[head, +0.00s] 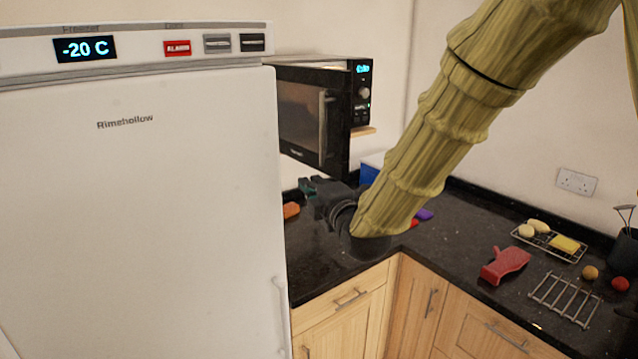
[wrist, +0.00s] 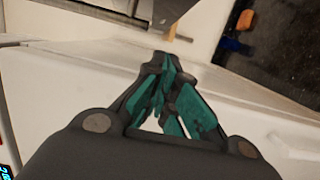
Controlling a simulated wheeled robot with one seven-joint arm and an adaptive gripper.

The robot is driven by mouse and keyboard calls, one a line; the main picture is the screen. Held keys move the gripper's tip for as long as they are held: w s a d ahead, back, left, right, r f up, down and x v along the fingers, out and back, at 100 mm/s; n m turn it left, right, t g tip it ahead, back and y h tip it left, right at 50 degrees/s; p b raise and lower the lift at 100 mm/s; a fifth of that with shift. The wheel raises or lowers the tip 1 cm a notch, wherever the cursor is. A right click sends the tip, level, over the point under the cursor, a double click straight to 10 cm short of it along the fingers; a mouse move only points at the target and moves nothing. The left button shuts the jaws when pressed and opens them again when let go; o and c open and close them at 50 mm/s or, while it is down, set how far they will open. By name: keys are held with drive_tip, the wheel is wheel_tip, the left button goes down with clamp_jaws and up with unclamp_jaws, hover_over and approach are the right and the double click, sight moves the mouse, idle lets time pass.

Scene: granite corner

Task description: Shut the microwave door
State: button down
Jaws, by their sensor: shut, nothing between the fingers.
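The black microwave (head: 361,105) stands on a wooden shelf in the corner, partly behind the freezer. Its dark door (head: 302,112) has an upright handle (head: 323,125) and stands ajar, its handle side swung out towards me and hanging lower in view than the control panel. My gripper (head: 306,186), with teal fingers, is below the door in the picture, over the counter; I cannot tell how far it is from the door. In the wrist view its fingers (wrist: 168,66) are together and empty. The freezer hides the door's left side.
The tall white freezer (head: 140,200) fills the left. The dark counter (head: 450,235) holds an orange object (head: 291,210), a red object (head: 505,265), a wire rack (head: 566,298) and a tray of food (head: 549,239). A blue box (head: 371,167) sits behind my arm.

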drive_tip(key=w+p, duration=0.5)
drive_tip(key=w, duration=0.2)
drive_tip(key=shift+w+d+p, duration=0.2)
drive_tip(key=shift+d+p, duration=0.1)
drive_tip(key=shift+d, duration=0.1)
drive_tip(key=shift+d, duration=0.2)
